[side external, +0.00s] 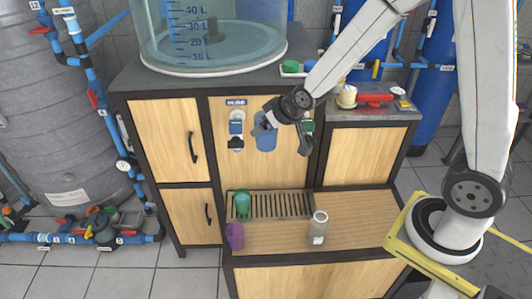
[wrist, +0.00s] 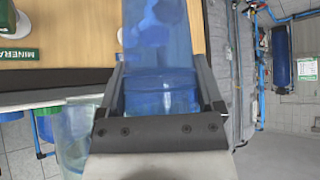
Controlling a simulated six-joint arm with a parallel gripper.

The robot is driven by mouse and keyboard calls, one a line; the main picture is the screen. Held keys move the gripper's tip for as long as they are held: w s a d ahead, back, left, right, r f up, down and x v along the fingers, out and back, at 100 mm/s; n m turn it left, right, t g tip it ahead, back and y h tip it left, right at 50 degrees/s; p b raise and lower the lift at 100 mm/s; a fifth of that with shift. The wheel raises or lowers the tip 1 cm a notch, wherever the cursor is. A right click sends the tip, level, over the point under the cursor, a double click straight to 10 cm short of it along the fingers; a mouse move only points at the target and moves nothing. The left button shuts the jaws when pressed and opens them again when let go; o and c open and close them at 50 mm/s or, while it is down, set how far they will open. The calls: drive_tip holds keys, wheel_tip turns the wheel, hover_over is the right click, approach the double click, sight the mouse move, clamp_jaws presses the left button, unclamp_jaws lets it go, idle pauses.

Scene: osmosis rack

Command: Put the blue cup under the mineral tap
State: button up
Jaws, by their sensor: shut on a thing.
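The blue cup (side external: 265,139) is held up in front of the upper wooden panel, between the two taps. My gripper (side external: 270,119) is shut on it; the wrist view shows the fingers (wrist: 161,75) on either side of the blue cup (wrist: 158,35). A green mineral label (wrist: 18,54) is at the left of the wrist view, partly cut off. In the side view the green tap (side external: 308,127) is right of the cup, partly hidden by my gripper. The cup is well above the slotted drain grate (side external: 285,205).
A tap with a blue top (side external: 236,128) is left of the cup. A green cup (side external: 242,203) stands on the grate's left end. The grate's middle and right are clear.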

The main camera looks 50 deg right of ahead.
drive_tip(key=d+f+n+y, duration=0.1)
drive_tip(key=d+f+n, duration=0.15)
drive_tip(key=f, duration=0.75)
drive_tip(key=d+f+n+y, duration=0.1)
drive_tip(key=d+f, duration=0.2)
drive_tip(key=f, duration=0.8)
drive_tip(key=s+d+f+m, duration=0.1)
drive_tip(key=d+f, duration=0.8)
drive_tip(key=d, duration=0.1)
drive_tip(key=shift+s+d, duration=0.2)
drive_tip(key=shift+d, duration=0.15)
drive_tip(key=shift+f, duration=0.15)
drive_tip(key=shift+f, duration=2.85)
drive_tip(key=shift+f, duration=0.1)
drive_tip(key=shift+f, duration=2)
drive_tip(key=shift+f, duration=0.15)
